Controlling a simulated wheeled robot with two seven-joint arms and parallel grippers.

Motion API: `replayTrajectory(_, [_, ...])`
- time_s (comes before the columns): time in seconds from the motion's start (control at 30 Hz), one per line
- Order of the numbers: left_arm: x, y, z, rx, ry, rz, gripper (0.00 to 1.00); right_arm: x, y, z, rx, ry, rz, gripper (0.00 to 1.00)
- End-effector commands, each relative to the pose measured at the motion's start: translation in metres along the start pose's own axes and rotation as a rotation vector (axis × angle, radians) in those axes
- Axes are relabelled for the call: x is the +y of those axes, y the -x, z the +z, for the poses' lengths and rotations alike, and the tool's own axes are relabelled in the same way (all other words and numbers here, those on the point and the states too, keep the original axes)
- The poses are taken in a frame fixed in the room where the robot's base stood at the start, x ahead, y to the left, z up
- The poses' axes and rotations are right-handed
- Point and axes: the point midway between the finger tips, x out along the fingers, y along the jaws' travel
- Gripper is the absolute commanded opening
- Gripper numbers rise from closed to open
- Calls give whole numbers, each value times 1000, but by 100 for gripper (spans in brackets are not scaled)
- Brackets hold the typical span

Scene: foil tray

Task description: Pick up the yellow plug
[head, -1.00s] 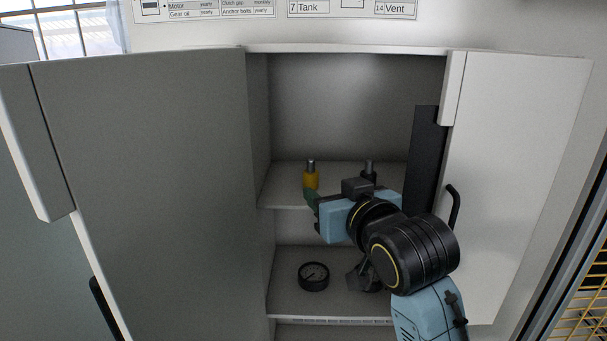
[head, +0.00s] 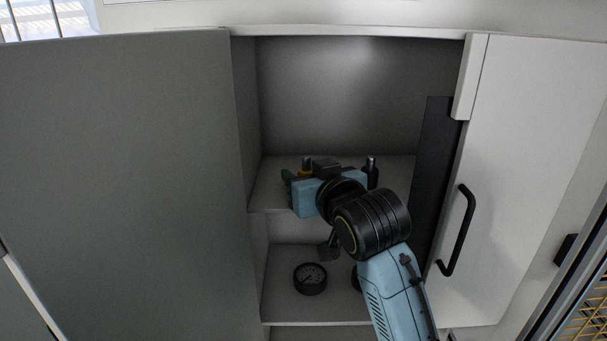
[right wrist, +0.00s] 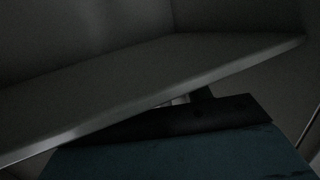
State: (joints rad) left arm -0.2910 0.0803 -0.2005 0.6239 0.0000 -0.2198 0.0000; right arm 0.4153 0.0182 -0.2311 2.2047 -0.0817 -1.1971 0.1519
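The yellow plug (head: 305,169) stands on the upper shelf of the open cabinet in the head view. Its metal top and a bit of yellow show; my right gripper hides the rest. The right wrist view is very dark, with a shelf edge (right wrist: 130,90) close by; I cannot make out the plug there. My left gripper is not in view.
A dark plug (head: 371,172) with a metal top stands to the right on the upper shelf (head: 268,192). A round gauge (head: 310,279) lies on the lower shelf. The left door (head: 120,180) and the handled right door (head: 520,180) stand open on both sides.

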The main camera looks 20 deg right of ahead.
Motion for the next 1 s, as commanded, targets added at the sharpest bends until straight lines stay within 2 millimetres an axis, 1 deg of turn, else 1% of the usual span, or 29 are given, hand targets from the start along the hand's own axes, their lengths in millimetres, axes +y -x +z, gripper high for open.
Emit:
replayTrajectory(0.03, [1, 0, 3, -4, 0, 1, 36, 0, 0, 0, 0, 0, -1, 41])
replayTrajectory(0.07, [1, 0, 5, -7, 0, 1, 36, 0, 0, 0, 0, 0, -1, 37])
replayTrajectory(0.2, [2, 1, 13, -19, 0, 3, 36, 0, 0, 0, 0, 0, -1, 19])
replayTrajectory(0.3, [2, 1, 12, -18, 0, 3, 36, 0, 0, 0, -1, 0, -1, 6])
replayTrajectory(0.53, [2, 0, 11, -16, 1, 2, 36, -1, 0, 0, -2, 0, -1, 5])
replayTrajectory(0.67, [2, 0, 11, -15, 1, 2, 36, -1, 0, -5, 0, 0, -1, 5])
replayTrajectory(0.77, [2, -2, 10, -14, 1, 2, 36, 0, 2, -15, 4, 0, -1, 5])
replayTrajectory(0.87, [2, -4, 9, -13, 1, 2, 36, 0, 4, -30, 6, 0, -1, 5])
replayTrajectory(1.0, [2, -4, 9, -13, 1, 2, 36, -1, 9, -59, 8, -1, -2, 5])
